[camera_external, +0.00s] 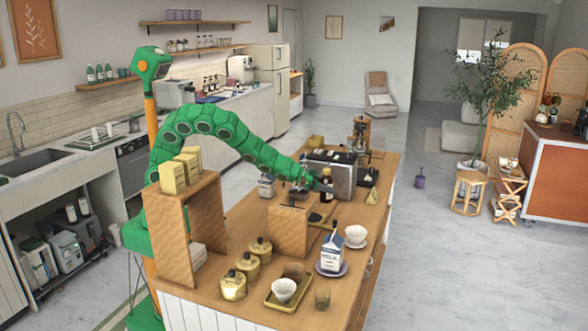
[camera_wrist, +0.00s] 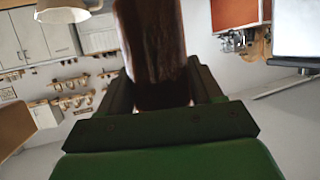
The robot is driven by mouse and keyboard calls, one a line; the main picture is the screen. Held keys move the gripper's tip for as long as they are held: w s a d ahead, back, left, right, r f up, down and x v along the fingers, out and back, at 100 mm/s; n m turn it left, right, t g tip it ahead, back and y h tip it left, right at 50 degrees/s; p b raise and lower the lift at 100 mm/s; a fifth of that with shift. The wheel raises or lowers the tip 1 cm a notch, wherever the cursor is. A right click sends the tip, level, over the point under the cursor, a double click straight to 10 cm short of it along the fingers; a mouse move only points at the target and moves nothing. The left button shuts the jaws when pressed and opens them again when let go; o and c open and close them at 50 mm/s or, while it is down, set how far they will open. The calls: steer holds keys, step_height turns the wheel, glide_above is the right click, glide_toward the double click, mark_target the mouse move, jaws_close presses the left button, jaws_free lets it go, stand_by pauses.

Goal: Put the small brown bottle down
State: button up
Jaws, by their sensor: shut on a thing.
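The small brown bottle (camera_wrist: 150,45) fills the upper middle of the wrist view, between the two dark fingers of my gripper (camera_wrist: 160,88). My gripper is shut on it. In the external view the bottle (camera_external: 326,184) shows small and dark at the end of my green arm, above the wooden counter (camera_external: 310,265), in front of the silver coffee machine (camera_external: 335,178). My gripper (camera_external: 320,185) is partly lost against it. I cannot tell whether the bottle's base touches the counter.
A milk carton (camera_external: 331,250) stands on a blue saucer. A white dripper cup (camera_external: 355,236) stands at right. A wooden box (camera_external: 288,231), several brass canisters (camera_external: 246,266) and a yellow tray (camera_external: 268,300) are nearer. Dark pieces lie near the bottle.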

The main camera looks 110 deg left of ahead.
steer(key=shift+v, duration=2.7)
